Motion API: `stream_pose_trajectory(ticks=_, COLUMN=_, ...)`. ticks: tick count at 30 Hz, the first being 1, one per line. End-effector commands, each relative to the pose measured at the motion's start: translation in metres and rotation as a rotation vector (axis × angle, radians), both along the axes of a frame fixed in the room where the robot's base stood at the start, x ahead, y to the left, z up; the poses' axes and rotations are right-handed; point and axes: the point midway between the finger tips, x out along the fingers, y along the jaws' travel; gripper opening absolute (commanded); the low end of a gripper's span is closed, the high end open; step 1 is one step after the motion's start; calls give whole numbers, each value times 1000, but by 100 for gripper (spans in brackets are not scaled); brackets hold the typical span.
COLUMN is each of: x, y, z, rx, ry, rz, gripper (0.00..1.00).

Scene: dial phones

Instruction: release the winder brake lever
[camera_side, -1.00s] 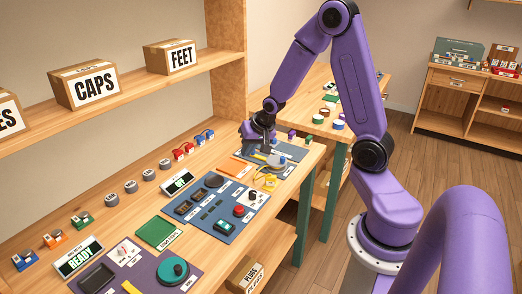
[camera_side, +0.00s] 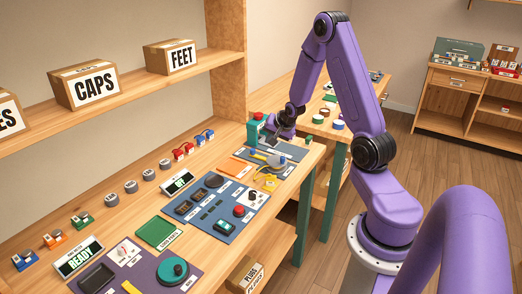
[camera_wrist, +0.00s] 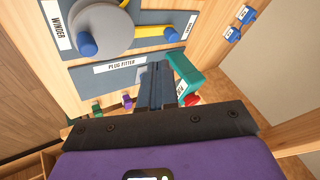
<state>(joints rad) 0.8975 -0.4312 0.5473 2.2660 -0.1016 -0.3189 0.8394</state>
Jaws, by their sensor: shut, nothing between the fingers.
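The winder, a grey disc (camera_wrist: 102,28) with a blue knob, is at the upper left of the wrist view, beside a WINDER label. A yellow lever (camera_wrist: 150,32) with a blue end knob (camera_wrist: 172,31) extends right from near the disc. In the side view the yellow lever (camera_side: 260,158) lies left of the grey disc (camera_side: 276,161). My gripper (camera_wrist: 156,66) is shut and empty, apart from the lever, with its fingers near the edge of the PLUG FITTER panel. In the side view my gripper (camera_side: 279,136) is beyond the winder panel.
A teal post (camera_side: 255,131) with a red top stands just left of my gripper in the side view; it also shows close right of my fingers in the wrist view (camera_wrist: 184,76). A PLUG FITTER label (camera_wrist: 120,67) lies beside the winder panel. Other panels fill the bench front.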

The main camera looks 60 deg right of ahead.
Motion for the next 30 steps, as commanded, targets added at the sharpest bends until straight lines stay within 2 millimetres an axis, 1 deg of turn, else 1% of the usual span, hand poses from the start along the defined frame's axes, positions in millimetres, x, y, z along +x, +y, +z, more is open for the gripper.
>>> stream_pose_trajectory(ticks=5, x=6, y=-2, z=-10, rx=1, ry=2, rz=1, gripper=0)
stream_pose_trajectory(ticks=21, x=45, y=-19, z=-66, rx=1, ry=2, rz=1, gripper=0)
stream_pose_trajectory(ticks=25, x=51, y=-22, z=-74, rx=0, ry=2, rz=1, gripper=0)
stream_pose_trajectory(ticks=30, x=54, y=-23, z=-79, rx=0, ry=1, rz=1, gripper=0)
